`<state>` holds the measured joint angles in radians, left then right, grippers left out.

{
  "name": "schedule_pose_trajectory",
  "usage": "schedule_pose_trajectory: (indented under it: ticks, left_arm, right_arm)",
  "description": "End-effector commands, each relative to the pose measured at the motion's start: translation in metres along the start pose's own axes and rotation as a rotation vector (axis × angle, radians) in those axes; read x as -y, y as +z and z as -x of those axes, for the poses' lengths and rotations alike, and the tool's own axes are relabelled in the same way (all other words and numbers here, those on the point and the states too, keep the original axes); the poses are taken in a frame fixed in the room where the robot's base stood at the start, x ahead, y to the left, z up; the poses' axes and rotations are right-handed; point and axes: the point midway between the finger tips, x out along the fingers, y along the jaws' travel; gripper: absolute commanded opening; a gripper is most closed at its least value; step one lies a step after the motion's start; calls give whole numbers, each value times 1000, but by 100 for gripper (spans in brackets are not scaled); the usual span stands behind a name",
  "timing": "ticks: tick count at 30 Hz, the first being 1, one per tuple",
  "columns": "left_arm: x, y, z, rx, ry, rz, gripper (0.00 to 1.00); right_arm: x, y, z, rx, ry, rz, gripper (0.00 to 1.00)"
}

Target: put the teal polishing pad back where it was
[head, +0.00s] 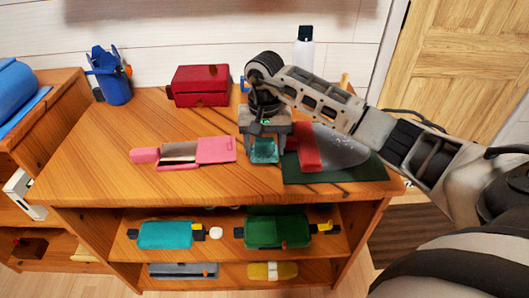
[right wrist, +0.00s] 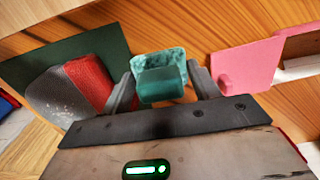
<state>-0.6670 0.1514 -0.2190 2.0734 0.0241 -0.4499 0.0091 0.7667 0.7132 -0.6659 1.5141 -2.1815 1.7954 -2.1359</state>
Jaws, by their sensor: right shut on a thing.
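The teal polishing pad (head: 264,151) is between the fingers of my right gripper (head: 264,146), over the wooden tabletop near its front edge. In the right wrist view the pad (right wrist: 160,84) shows a block-like grip on a wider speckled base, and the fingers (right wrist: 163,90) are shut on the grip. I cannot tell whether the base touches the table. The pad is between a pink case (head: 216,149) on its left and a red and grey object (head: 307,147) on its right. My left gripper is not in view.
The red and grey object lies on a dark green mat (head: 345,172). A red box (head: 200,86), a blue cup (head: 112,80) and a white bottle (head: 304,48) stand at the back. The shelf below holds a teal case (head: 165,235) and a green case (head: 277,231). The front left tabletop is clear.

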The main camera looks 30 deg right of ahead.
Motion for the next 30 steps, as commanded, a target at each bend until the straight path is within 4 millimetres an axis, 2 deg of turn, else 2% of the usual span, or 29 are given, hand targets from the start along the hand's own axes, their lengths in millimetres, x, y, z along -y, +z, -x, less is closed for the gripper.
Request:
schedule_pose_trajectory:
  ticks: [3,6,18,19,21,30]
  left_arm:
    - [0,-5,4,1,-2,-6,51]
    - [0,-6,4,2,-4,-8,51]
    - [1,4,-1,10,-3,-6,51]
    - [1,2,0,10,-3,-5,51]
    - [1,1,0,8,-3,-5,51]
    - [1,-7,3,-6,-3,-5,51]
  right_arm:
    - [0,2,-18,6,1,-1,40]
    - [0,1,-28,2,0,0,40]
    - [0,0,-35,-1,1,1,40]
    - [0,0,-34,-1,0,0,66]
    - [0,0,-33,-1,0,0,83]
    - [0,1,-31,0,0,0,83]
